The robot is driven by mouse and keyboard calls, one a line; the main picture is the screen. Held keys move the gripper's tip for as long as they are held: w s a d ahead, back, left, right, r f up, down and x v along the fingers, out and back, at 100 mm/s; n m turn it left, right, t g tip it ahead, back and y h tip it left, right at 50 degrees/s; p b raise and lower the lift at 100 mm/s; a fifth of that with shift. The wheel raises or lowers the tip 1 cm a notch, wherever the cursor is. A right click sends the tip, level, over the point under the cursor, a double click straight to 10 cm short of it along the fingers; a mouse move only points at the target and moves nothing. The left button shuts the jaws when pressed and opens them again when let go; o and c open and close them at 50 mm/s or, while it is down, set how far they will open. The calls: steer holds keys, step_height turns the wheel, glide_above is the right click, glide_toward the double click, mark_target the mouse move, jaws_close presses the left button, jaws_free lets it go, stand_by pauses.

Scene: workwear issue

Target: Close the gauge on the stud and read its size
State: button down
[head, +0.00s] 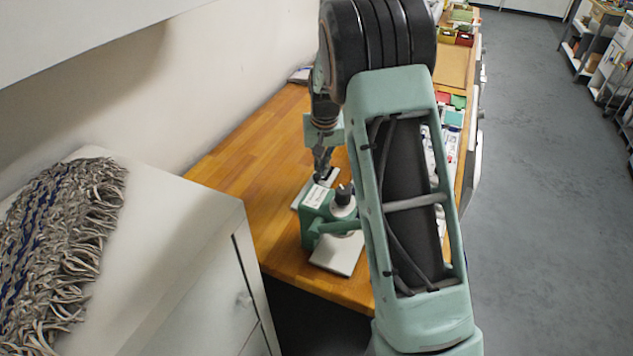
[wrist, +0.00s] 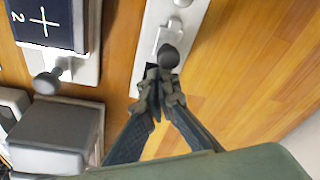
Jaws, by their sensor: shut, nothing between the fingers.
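My gripper (wrist: 162,82) is shut and empty in the wrist view. Its fingertips are at a dark round knob (wrist: 170,56) on a long pale plate (wrist: 148,45); I cannot tell whether they touch it. A small pale metal loop and a rounded metal piece lie on the plate beyond the knob. I cannot tell for sure which parts are the gauge and the stud, and no size reading is legible. In the head view my gripper (head: 322,163) points down at the bench, just behind a green device with a black knob (head: 343,194).
The wooden bench (head: 235,165) is clear toward the wall. In the wrist view a dark box marked "2" with a cross (wrist: 45,22) and a grey block (wrist: 62,128) stand left of my gripper. A white cabinet (head: 190,220) with a fringed textile (head: 60,230) stands at left.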

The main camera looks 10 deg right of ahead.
mark_target(317, 176)
steer(key=shift+s+a+b, duration=0.2)
steer(key=shift+s+a, duration=0.25)
steer(key=shift+s, duration=0.25)
steer(key=shift+s+a+b, duration=0.15)
steer(key=shift+s+a, duration=0.3)
steer(key=shift+s, duration=0.2)
stand_by(1.2)
steer(key=shift+w+d, duration=0.15)
steer(key=shift+w, duration=0.05)
steer(key=shift+w+d, duration=0.2)
steer(key=shift+w, duration=0.15)
steer(key=shift+r+p, duration=2.6)
steer(key=shift+r, duration=1.45)
